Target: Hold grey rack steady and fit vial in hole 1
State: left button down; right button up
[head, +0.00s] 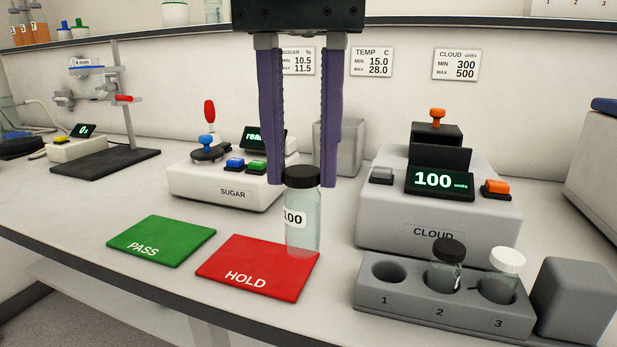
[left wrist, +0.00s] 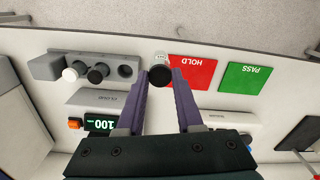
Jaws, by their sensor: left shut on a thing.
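My left gripper (head: 302,186) is shut on the black-capped clear vial (head: 303,225) by its cap, holding it upright. The vial's label reads 100. In the head view it overlaps the right part of the red HOLD pad. The vial (left wrist: 160,62) also shows between the fingertips in the left wrist view. The grey rack (head: 440,322) stands at the front right, to the right of the held vial. Its hole 1 (head: 389,273) is empty. Hole 2 has a black-capped vial (head: 445,265) and hole 3 a white-capped vial (head: 506,275). My right gripper is not in view.
The red HOLD pad (head: 245,279) and green PASS pad (head: 160,246) lie left of the rack. The CLOUD meter (head: 390,230), reading 100, stands right behind the rack. A grey block (head: 575,303) stands at its right end. The SUGAR meter (head: 215,192) is behind the pads.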

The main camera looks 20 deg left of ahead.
pick_arm(q)
jog(key=w+d+f+n, duration=0.3)
jog(key=w+d+f, duration=0.1)
jog(key=d, duration=0.3)
jog(key=shift+w+d+f, duration=0.2)
jog(key=shift+w, duration=0.65)
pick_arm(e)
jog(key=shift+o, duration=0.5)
